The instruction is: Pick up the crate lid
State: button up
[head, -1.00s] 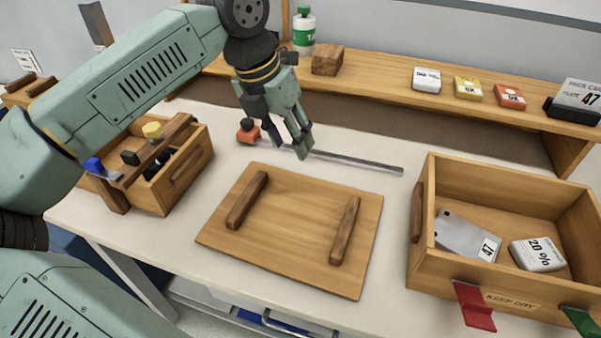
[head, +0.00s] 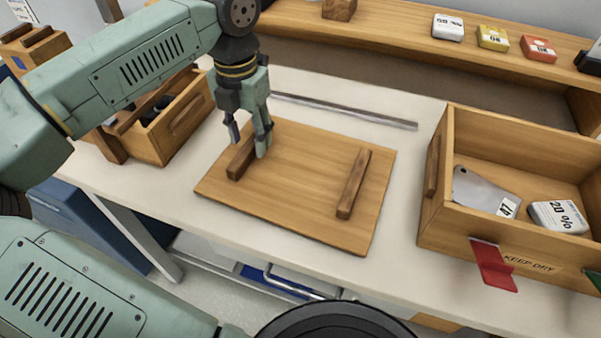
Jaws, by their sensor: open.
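The crate lid (head: 300,188) is a flat wooden board lying on the pale worktop. It has two dark wooden handle bars, a left one (head: 238,163) and a right one (head: 353,184). My gripper (head: 249,148) points down at the left bar, with its fingers apart. One finger shows to the left of the bar's far end and the other to its right, partly in front of it. I cannot tell whether either finger touches the bar. The open wooden crate (head: 432,203) stands to the right of the lid.
A metal bar (head: 345,110) lies behind the lid. A wooden tool box (head: 180,128) stands left. A shelf (head: 400,45) with small boxes runs behind.

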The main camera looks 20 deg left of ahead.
jog(key=shift+f, duration=0.75)
jog(key=shift+c, duration=0.2)
grip_shut()
jog(key=shift+r, duration=0.1)
